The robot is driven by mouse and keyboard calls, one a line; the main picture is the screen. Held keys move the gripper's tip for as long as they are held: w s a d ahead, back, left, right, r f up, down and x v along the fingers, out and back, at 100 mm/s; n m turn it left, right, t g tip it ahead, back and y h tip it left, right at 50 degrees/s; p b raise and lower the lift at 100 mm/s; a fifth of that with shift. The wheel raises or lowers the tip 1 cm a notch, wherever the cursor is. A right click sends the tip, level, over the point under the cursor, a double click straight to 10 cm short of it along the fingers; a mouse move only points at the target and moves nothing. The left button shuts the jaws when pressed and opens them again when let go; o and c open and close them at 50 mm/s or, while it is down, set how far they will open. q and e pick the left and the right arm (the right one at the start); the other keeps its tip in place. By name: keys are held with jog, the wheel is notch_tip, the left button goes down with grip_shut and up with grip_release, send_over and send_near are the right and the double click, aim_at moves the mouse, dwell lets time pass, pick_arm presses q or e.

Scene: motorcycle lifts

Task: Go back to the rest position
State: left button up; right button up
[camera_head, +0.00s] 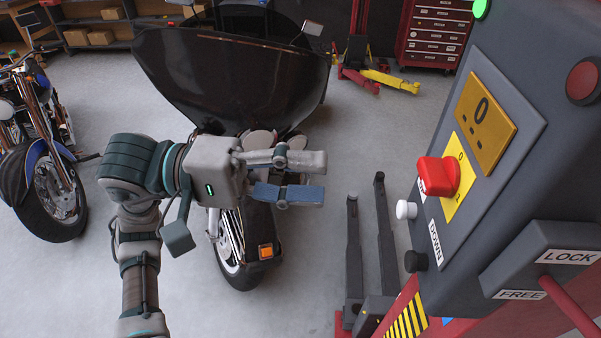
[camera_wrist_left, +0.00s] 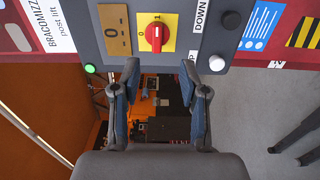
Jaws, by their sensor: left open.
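My left gripper (camera_head: 322,178) is held up in mid-air in the middle of the head view, left of a grey control box (camera_head: 510,190). Its two fingers point right toward the box and are apart with nothing between them. In the left wrist view the open fingers (camera_wrist_left: 160,78) point at the panel. The red rotary switch (camera_wrist_left: 157,36) on its yellow plate shows just past the fingertips, not touched. The switch also shows in the head view (camera_head: 437,176). My right gripper is in neither view.
The box carries a white button (camera_head: 405,210), a black button (camera_head: 415,261) and a LOCK/FREE lever (camera_head: 575,310). A dark motorcycle (camera_head: 235,80) stands behind my left arm, another motorcycle (camera_head: 45,150) at the left. Dark lift arms (camera_head: 385,235) lie low near the box. Grey floor is open between.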

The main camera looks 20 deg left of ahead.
pick_arm(q)
jog(key=shift+d, duration=0.5)
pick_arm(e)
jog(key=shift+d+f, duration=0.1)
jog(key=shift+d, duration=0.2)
